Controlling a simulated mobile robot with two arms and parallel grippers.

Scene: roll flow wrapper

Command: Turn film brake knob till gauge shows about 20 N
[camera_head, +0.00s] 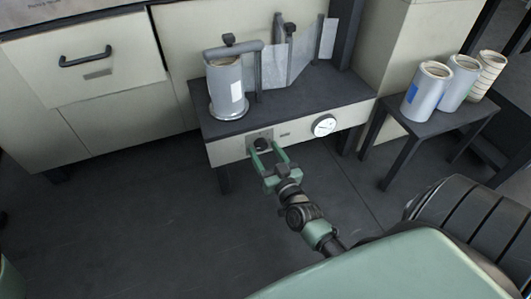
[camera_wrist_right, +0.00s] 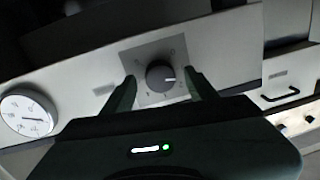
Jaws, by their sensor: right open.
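The dark round brake knob (camera_head: 262,144) sits on a square plate on the front panel of the film station. It also shows in the right wrist view (camera_wrist_right: 160,76), with a white pointer mark aimed to the right. The round white gauge (camera_head: 324,126) is on the same panel, right of the knob; in the right wrist view the gauge (camera_wrist_right: 27,113) is at the left, its reading too small to tell. My right gripper (camera_head: 269,154) is open, its green fingers on either side of the knob, with gaps visible in the right wrist view. My left gripper is not in view.
A film roll (camera_head: 226,88) stands on the dark station top (camera_head: 300,92) under a bracket. A small dark table (camera_head: 437,119) at the right holds several rolls. A cabinet with a black handle (camera_head: 85,57) stands at the left. The floor in front is clear.

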